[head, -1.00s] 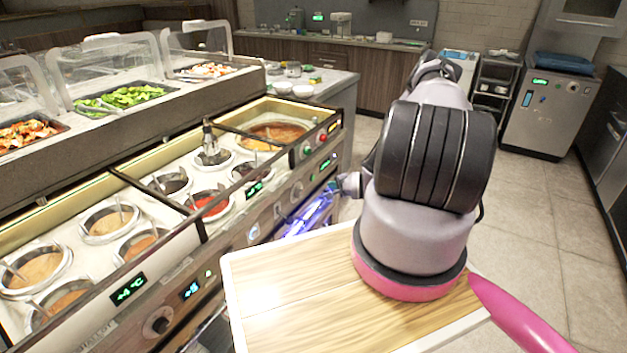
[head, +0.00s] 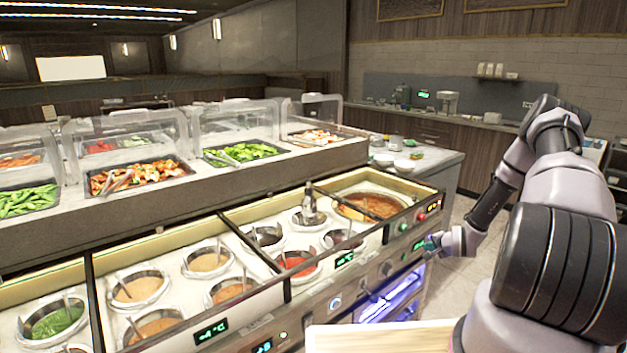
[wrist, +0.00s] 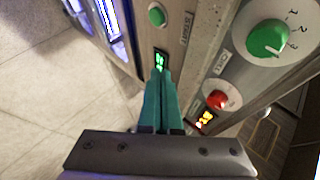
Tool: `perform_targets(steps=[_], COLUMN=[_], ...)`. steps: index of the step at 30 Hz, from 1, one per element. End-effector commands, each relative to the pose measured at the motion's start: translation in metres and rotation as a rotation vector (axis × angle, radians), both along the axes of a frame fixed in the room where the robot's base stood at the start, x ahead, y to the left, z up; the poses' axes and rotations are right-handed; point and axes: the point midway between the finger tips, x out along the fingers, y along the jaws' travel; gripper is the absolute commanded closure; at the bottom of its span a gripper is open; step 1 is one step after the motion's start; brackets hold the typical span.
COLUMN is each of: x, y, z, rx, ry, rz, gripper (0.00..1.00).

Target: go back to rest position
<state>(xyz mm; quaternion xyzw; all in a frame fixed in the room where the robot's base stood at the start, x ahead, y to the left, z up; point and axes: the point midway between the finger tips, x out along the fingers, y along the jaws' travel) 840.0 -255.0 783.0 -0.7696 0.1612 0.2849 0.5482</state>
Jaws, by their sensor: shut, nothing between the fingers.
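My gripper (head: 428,243) is at the front panel of the sauce counter, near its right end in the head view. In the wrist view its teal fingers (wrist: 161,88) are together with nothing between them. They point toward the panel, beside a green button, a small green display and a red knob (wrist: 218,100). Whether the tips touch the panel I cannot tell. My arm is bent, with its elbow raised at the right of the head view.
The sauce counter (head: 290,318) holds several round wells with ladles. Behind it stand clear guards over food trays (head: 137,175). A lit blue-violet opening (head: 392,300) is below the panel. Free floor (head: 468,285) lies to the right of the counter. A wooden top (head: 380,338) is at the bottom.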

Motion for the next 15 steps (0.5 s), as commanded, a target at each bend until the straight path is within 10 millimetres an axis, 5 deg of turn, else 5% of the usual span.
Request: perform_targets(steps=[1, 7, 15], x=[0.008, 0.015, -0.006], y=[0.0, 0.005, 0.029], z=[0.03, 0.125, 0.256], rx=[-0.048, -0.206, -0.385], ry=[0.012, 0.091, 0.174], rz=[0.034, 0.136, 0.236], gripper=[1.0, 1.0, 1.0])
